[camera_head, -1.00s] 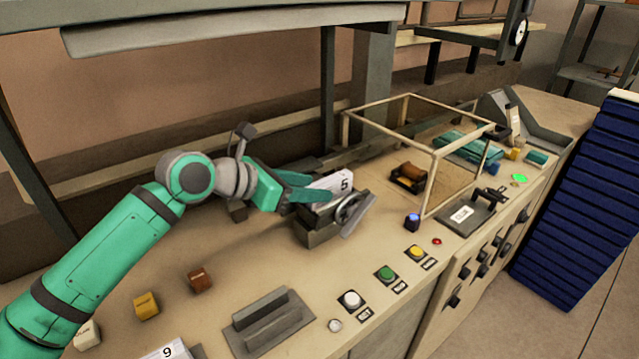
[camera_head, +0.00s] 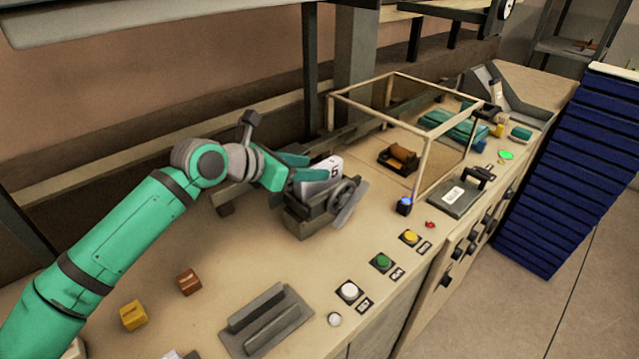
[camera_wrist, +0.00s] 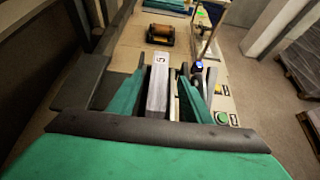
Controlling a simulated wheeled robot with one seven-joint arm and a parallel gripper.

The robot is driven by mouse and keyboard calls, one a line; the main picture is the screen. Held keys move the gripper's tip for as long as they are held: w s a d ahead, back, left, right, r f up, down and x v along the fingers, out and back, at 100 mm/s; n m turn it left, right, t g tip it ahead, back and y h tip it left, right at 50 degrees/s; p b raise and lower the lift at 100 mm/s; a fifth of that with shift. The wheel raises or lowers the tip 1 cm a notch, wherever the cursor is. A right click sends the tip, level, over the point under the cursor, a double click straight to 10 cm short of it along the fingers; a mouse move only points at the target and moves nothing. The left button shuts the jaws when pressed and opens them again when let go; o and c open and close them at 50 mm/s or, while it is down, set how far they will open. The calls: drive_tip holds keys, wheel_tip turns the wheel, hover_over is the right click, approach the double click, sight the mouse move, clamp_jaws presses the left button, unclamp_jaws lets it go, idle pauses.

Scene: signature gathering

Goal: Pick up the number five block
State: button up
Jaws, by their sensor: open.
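The number five block (camera_head: 328,165) is white with a dark 5 on its end. It sits upright in a grey vise-like holder (camera_head: 312,218) with a round handwheel on its right. In the wrist view the block (camera_wrist: 157,92) stands between the two teal fingers of my gripper (camera_wrist: 163,98). In the head view my gripper (camera_head: 303,169) reaches the block from the left, with a finger on either side. The jaws are open. The fingers partly hide the block, and I cannot tell whether either touches it.
A wooden-framed box (camera_head: 428,131) stands to the right of the holder. Push buttons (camera_head: 381,262) line the front edge of the bench. A grey slotted block (camera_head: 265,321), a yellow cube (camera_head: 133,315) and a brown cube (camera_head: 189,282) lie nearer. The bench between is mostly clear.

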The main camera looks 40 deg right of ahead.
drive_tip(key=x, duration=0.4)
drive_tip(key=shift+w+f, duration=0.1)
drive_tip(key=shift+f, duration=0.05)
clamp_jaws()
